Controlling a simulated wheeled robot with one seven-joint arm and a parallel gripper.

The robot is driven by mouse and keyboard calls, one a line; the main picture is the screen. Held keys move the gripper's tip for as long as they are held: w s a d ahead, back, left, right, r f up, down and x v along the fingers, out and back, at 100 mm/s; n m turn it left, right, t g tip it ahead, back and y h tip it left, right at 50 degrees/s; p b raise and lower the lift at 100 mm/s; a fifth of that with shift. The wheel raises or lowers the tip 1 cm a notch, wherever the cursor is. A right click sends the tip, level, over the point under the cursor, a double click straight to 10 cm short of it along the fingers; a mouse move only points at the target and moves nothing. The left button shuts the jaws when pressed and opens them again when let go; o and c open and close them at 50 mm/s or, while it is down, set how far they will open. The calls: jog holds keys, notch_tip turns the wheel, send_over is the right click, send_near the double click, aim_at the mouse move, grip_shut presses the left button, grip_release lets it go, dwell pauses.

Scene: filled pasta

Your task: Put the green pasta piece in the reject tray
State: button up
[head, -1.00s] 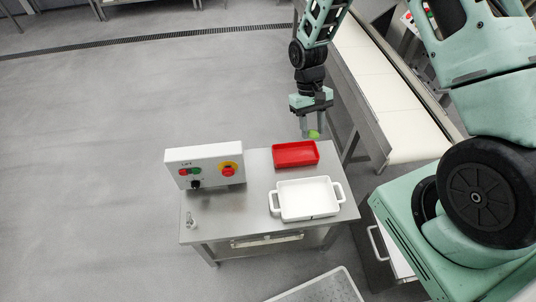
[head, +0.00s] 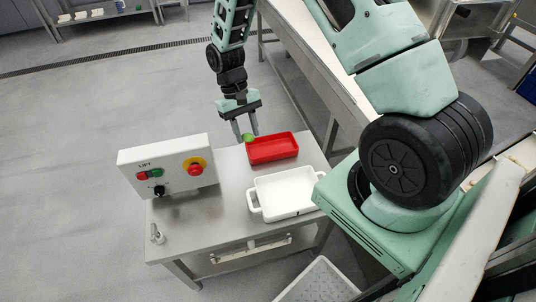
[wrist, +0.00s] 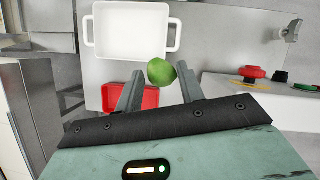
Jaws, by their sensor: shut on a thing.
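The green pasta piece (head: 248,137) is held between the fingertips of my gripper (head: 246,136), and it also shows in the wrist view (wrist: 161,72). My gripper (wrist: 160,85) is shut on it and points down. In the head view the piece is at the left edge of the red tray (head: 272,158), near its back corner; its exact height above the table I cannot tell. The red tray looks empty where it shows. In the wrist view the red tray (wrist: 150,98) is partly hidden behind my fingers.
A white dish (head: 284,205) with two handles stands in front of the red tray on the steel table (head: 200,215). A control box (head: 168,168) with red and green buttons stands at the left of the table. A conveyor (head: 300,50) runs behind on the right.

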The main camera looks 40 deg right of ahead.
jog(key=w+d+f+m+t+y+b, duration=0.1)
jog(key=w+d+f+m+y+b, duration=0.1)
jog(key=d+f+m+b, duration=0.3)
jog(key=m+t+b, duration=0.3)
jog(key=m+t, duration=0.4)
jog(key=m, duration=1.3)
send_over(282, 147)
jog(key=s, duration=0.1)
notch_tip(282, 147, down, 9)
jog(key=shift+m+y, duration=0.3)
jog(key=shift+m, duration=0.1)
jog(key=f, duration=0.2)
jog(key=d+f, duration=0.1)
jog(key=f, duration=0.1)
jog(key=shift+s+f, duration=0.1)
jog(key=shift+f, duration=0.3)
jog(key=shift+f+b, duration=0.4)
jog(key=shift+f, duration=2)
jog(key=shift+f, duration=0.2)
jog(key=o, duration=0.7)
jog(key=shift+c, duration=0.2)
